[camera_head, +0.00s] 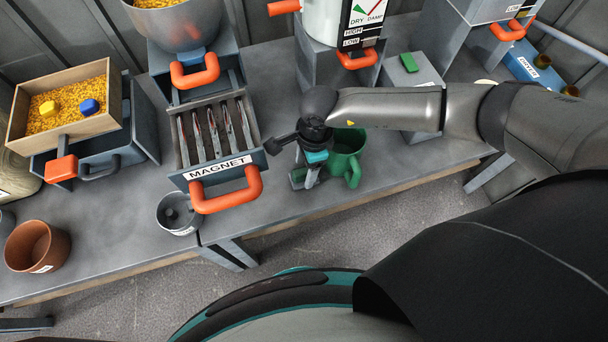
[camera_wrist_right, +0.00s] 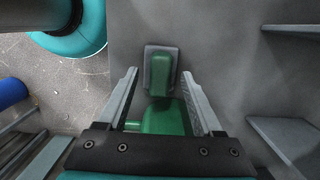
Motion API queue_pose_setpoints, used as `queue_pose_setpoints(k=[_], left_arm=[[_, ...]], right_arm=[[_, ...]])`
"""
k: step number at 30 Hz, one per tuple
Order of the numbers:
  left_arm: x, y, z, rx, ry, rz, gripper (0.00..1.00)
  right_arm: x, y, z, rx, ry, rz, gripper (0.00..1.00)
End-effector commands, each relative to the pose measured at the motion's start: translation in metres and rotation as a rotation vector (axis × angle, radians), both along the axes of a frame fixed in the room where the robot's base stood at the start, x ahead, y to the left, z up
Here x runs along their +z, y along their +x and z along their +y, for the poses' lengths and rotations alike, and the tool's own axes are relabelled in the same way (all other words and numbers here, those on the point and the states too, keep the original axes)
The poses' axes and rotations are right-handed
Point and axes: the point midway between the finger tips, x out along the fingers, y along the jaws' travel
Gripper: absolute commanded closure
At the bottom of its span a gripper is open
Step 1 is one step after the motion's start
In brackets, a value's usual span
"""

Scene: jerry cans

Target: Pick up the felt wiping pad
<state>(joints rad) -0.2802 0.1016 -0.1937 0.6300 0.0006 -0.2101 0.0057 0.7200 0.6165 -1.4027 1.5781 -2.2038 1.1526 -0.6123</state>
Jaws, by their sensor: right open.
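A small grey pad with a green top, which looks like the felt wiping pad (camera_wrist_right: 160,66), lies on the grey bench in the right wrist view, just past and between my fingertips. My right gripper (camera_wrist_right: 160,78) is open around empty space above it, and I cannot tell whether the fingers reach down beside it. A second green shape (camera_wrist_right: 164,118) shows nearer the palm; I cannot tell whether it belongs to the pad. In the head view my right gripper (camera_head: 305,181) points down at the bench beside a green mug (camera_head: 345,158) and mostly hides the pad. My left gripper is out of view.
A magnet drawer (camera_head: 222,172) with an orange handle (camera_head: 229,193) stands left of my right gripper. A grey cup (camera_head: 178,213) and a brown pot (camera_head: 38,246) stand further left. A grey block with a green piece (camera_head: 408,62) is behind my forearm. The bench's front edge is close.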

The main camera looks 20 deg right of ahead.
Motion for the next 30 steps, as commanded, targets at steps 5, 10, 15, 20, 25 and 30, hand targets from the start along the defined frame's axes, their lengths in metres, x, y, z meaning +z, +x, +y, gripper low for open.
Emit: queue_pose_setpoints(k=[5, 10, 15, 20, 25, 30], left_arm=[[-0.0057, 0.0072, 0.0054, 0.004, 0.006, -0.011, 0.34], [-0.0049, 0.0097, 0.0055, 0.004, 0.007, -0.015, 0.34], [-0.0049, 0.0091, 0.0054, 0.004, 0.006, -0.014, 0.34], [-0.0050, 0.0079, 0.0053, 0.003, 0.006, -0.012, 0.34], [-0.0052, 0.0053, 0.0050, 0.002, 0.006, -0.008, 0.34], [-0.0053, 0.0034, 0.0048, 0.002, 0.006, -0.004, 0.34]], right_arm=[[-0.0173, -0.0005, 0.0023, -0.002, 0.001, 0.001, 0.32], [-0.0170, -0.0003, 0.0024, -0.001, 0.001, 0.000, 0.32], [-0.0167, -0.0003, 0.0024, -0.001, 0.001, 0.000, 0.45], [-0.0166, -0.0002, 0.0023, -0.001, 0.001, 0.000, 0.63], [-0.0165, -0.0001, 0.0023, -0.001, 0.001, 0.000, 0.82], [-0.0163, 0.0001, 0.0024, -0.001, 0.001, 0.000, 0.97]])
